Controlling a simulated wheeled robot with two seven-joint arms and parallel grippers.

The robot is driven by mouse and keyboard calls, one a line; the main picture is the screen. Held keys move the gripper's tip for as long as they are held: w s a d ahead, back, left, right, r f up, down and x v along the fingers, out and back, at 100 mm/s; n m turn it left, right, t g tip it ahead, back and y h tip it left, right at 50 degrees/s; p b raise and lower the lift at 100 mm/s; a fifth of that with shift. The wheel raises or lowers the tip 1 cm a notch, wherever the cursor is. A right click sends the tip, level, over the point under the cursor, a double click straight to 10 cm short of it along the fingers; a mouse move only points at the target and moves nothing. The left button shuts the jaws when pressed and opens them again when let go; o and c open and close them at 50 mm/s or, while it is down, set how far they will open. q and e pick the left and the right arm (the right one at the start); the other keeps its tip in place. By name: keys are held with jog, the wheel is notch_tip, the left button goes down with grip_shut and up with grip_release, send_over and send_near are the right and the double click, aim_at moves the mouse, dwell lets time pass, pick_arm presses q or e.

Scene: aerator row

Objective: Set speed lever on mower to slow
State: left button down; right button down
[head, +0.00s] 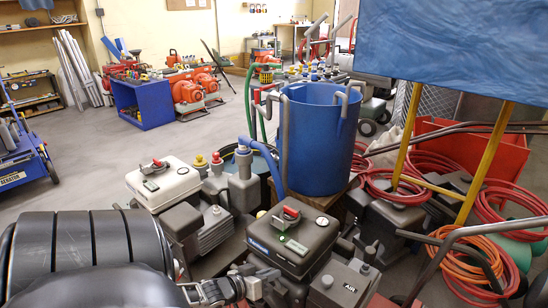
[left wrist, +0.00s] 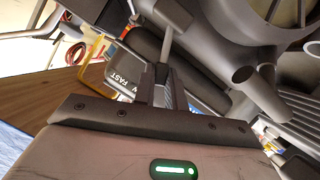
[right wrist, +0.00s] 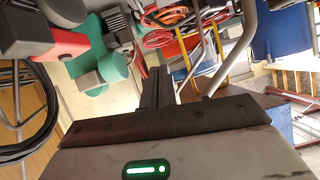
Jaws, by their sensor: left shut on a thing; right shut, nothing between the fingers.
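My left gripper (head: 258,286) is low in the head view, beside a dark engine (head: 297,242) with a red-topped cap. In the left wrist view its fingers (left wrist: 162,85) are shut on a thin grey rod, which looks like the speed lever (left wrist: 168,42). A dark panel with the white word FAST (left wrist: 119,80) lies just left of the fingers. The fingers hide the lever's held end, and I cannot tell its exact setting. My right gripper (right wrist: 157,88) is shut and empty in the right wrist view, apart from the grey bar beyond it.
A blue barrel (head: 318,140) stands behind the engine. A second engine with a pale tank (head: 163,183) is to the left. Red and orange hoses (head: 470,262) and a yellow-legged stand (head: 488,160) crowd the right. Open floor (head: 90,185) lies at the left.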

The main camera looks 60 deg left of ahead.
pick_arm(q)
jog(key=c, duration=1.4)
grip_release()
jog(key=shift+c, duration=0.2)
pick_arm(e)
jog(key=shift+s+f, duration=0.1)
jog(key=shift+s, duration=0.05)
pick_arm(q)
jog(key=shift+s, duration=0.15)
